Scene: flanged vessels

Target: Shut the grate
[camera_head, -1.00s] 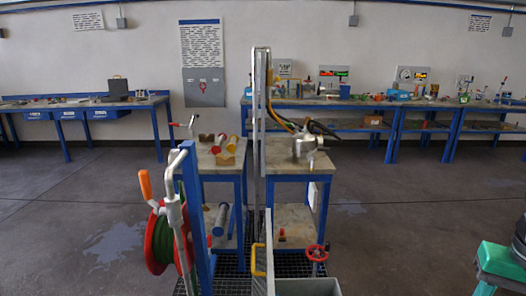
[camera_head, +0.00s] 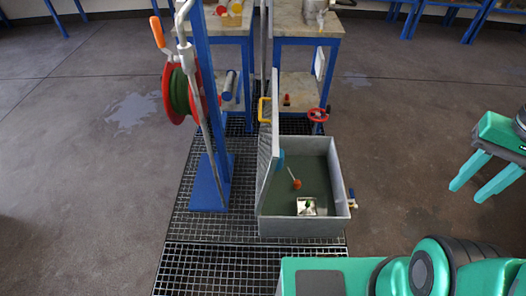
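The grate (camera_head: 267,160) stands upright, nearly edge-on to me, along the left side of an open grey box (camera_head: 302,227) on the floor. A yellow handle (camera_head: 265,111) sticks out near the top of its far end. The inside of the box is uncovered. My gripper (camera_head: 469,190) hangs at the right edge of the view, well to the right of the box. Its two teal fingers are apart with nothing between them. It touches neither the grate nor the box.
Inside the box lie an orange-tipped tool (camera_head: 297,184) and a small whitish item (camera_head: 306,206). A red valve wheel (camera_head: 319,114) stands behind the box. A blue post with a hose reel (camera_head: 180,92) stands left of the grate. Open floor lies between box and gripper.

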